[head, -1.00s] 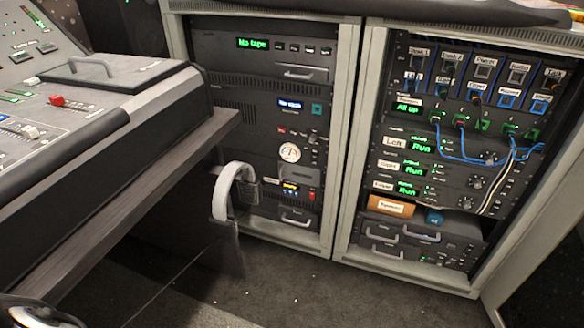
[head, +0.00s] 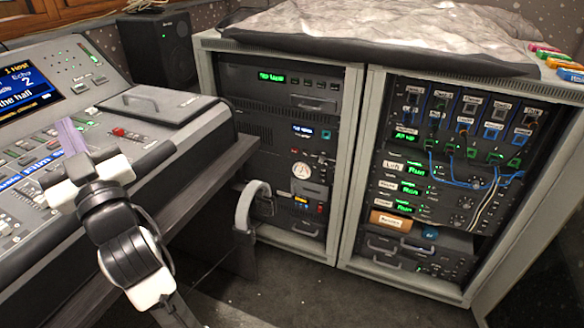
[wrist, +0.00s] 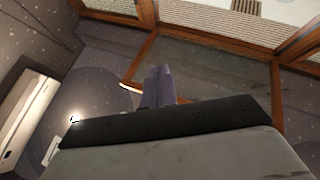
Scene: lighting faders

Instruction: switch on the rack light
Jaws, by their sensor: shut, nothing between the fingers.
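Two grey-framed racks stand side by side in the head view: the left rack (head: 352,130) and the right rack (head: 578,102). Both hold dark units with lit green displays. I cannot tell which control or lamp is the rack light. My gripper (head: 70,132) is over the mixing console at the left of the head view, well apart from both racks. Its fingers look purple-grey and are together, with nothing held. They also show in the middle of the wrist view (wrist: 158,86), pointing towards wooden-framed windows.
The console (head: 190,125) fills the left side, with faders and a lit screen (head: 30,85). A crumpled grey cover (head: 390,32) lies on the racks. Blue cables cross the right rack's front. Dark floor before the racks is open.

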